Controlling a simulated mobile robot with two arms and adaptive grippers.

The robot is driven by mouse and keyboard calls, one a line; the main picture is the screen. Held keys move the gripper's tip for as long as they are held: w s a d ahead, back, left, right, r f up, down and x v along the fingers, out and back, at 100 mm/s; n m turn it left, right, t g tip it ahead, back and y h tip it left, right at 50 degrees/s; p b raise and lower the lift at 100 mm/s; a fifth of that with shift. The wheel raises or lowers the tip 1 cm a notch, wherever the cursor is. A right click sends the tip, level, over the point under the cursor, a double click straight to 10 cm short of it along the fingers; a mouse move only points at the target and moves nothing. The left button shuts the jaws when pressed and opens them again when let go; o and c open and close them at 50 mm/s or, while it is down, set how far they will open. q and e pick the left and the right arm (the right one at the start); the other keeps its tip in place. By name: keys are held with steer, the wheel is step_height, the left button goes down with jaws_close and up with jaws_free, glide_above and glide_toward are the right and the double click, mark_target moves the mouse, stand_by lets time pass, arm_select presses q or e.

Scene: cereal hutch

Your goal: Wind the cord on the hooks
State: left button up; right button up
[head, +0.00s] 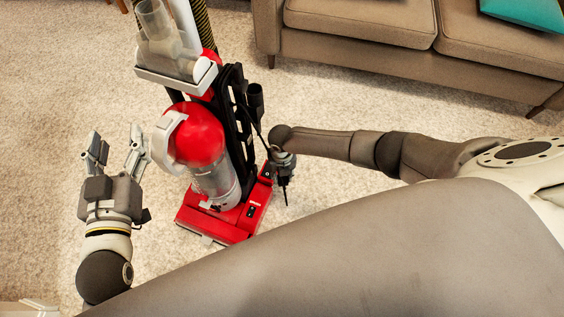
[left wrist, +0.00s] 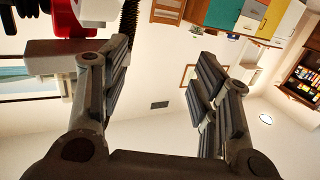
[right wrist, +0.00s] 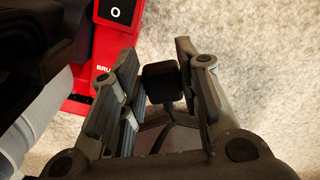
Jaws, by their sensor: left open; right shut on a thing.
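A red upright vacuum cleaner (head: 198,135) with a clear bin stands on the carpet in the head view. My right gripper (head: 284,170) is at its right side, above the red base. In the right wrist view its fingers (right wrist: 158,75) are shut on a black plug (right wrist: 162,83). A black cord (right wrist: 172,122) runs from the plug back between the fingers. In the head view a thin dark cord (head: 258,130) shows between the vacuum's black back and the right gripper. My left gripper (head: 115,143) is open and empty, left of the vacuum. I cannot make out the cord hooks.
A beige sofa (head: 360,22) with a teal cushion (head: 525,14) stands at the back right. Light carpet (head: 50,80) is clear to the left of the vacuum. The left wrist view looks up at the ceiling and coloured cabinets (left wrist: 232,14).

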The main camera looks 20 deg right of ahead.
step_height(320, 180, down, 2)
steer(key=shift+s+a+f+b, duration=0.1)
steer(key=shift+f+b, duration=0.15)
steer(key=shift+b, duration=0.75)
steer(key=shift+a+f+b, duration=0.1)
steer(key=shift+f+b, duration=0.65)
steer(key=shift+f, duration=0.15)
arm_select(q)
steer(key=s+r+t+h, duration=0.3)
steer(key=s+r+t, duration=0.2)
steer(key=r+t, duration=0.4)
step_height(320, 180, up, 6)
steer(key=shift+s+d+f+t+h, duration=0.15)
steer(key=shift+s+d+t+h, duration=0.1)
steer(key=shift+s+t+h, duration=0.15)
arm_select(e)
steer(key=o, duration=1.1)
steer(key=shift+r, duration=0.1)
step_height(320, 180, up, 12)
steer(key=shift+f, duration=0.1)
